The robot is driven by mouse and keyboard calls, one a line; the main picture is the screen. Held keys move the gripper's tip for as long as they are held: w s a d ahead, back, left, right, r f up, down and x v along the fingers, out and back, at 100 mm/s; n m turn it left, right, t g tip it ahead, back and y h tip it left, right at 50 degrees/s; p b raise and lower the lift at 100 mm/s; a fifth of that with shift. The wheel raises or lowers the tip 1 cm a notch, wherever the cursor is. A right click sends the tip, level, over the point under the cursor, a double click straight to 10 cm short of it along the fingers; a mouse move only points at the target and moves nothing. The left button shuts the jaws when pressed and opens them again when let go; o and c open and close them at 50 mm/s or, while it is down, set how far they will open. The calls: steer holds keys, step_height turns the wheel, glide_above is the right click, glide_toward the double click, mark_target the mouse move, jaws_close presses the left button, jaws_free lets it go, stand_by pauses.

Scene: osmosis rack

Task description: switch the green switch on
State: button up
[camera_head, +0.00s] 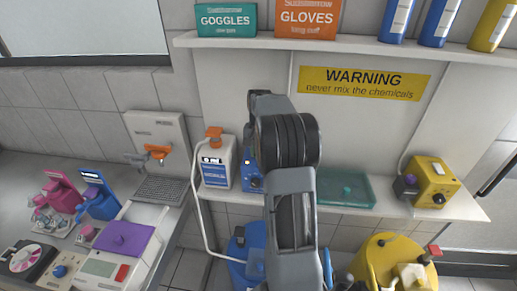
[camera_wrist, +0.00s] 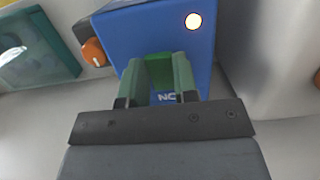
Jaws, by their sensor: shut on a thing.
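The green switch (camera_wrist: 158,70) sits on the face of a blue box (camera_wrist: 200,52) in the wrist view. My gripper (camera_wrist: 158,62) has a finger on each side of the switch and is shut on it. A round lamp (camera_wrist: 193,21) on the blue box glows pale yellow. Part of a label shows below the switch, mostly covered by my gripper. In the head view, part of the blue box (camera_head: 249,178) shows on the shelf, beside my arm. My arm hides my fingertips and the switch there.
A white jug (camera_head: 218,165) stands close to the left of the blue box in the head view. A teal tray (camera_head: 345,190) lies to its right. A yellow device (camera_head: 432,182) stands farther right. An orange knob (camera_wrist: 93,52) shows near the box in the wrist view.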

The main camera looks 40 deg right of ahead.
steer(key=o, duration=0.9)
steer(key=shift+r, duration=0.1)
steer(key=r, duration=0.4)
steer(key=w+d+r, duration=0.1)
steer(key=r, duration=0.6)
steer(key=shift+w+d+r, duration=0.15)
steer(key=shift+r, duration=0.2)
